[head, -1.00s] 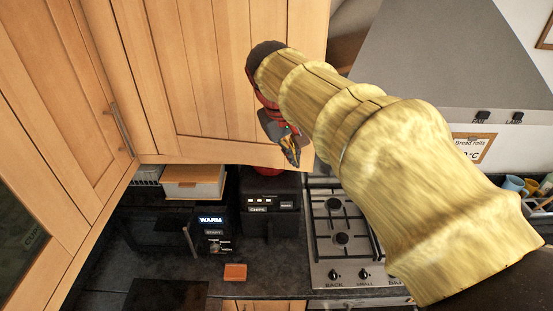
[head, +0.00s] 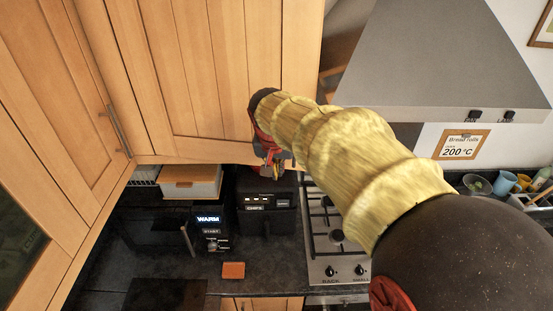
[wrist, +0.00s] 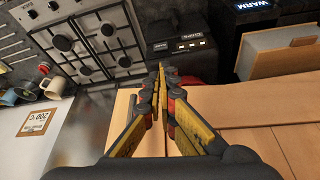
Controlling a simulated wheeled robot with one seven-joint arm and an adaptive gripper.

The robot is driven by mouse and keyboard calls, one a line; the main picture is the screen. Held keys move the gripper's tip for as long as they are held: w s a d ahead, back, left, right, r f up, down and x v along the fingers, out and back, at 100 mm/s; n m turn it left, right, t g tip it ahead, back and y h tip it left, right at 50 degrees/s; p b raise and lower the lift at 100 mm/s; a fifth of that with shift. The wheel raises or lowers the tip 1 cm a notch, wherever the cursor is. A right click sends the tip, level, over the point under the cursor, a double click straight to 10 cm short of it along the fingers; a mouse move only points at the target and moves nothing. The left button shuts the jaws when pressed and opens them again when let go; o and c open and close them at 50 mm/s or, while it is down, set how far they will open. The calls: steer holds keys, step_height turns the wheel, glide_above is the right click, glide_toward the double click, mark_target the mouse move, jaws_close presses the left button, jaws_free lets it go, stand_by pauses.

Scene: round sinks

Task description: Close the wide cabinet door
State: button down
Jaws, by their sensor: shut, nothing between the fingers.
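The wide wooden cabinet door (head: 205,65) fills the upper middle of the head view, above the counter. Its panelled face and lower edge show; how far it stands open is hard to tell. My gripper (head: 274,172) is at the door's lower right corner, in front of its face as seen by the head camera. In the wrist view its fingers (wrist: 161,72) are together and empty, with the light wood of the door (wrist: 255,145) beneath and beside them. Whether they touch the door is not clear.
A neighbouring cabinet door with a metal handle (head: 119,130) stands at left. A grey extractor hood (head: 440,65) is at right, behind my arm.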

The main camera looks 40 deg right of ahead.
steer(key=shift+w+d+f+p, duration=0.45)
steer(key=shift+w+d, duration=0.3)
steer(key=shift+d, duration=0.15)
steer(key=shift+w+d+f+p, duration=0.4)
steer(key=shift+w+d, duration=0.35)
steer(key=shift+d, duration=0.1)
steer(key=w+d+n, duration=0.1)
steer(key=w+d, duration=0.4)
steer(key=shift+d, duration=0.4)
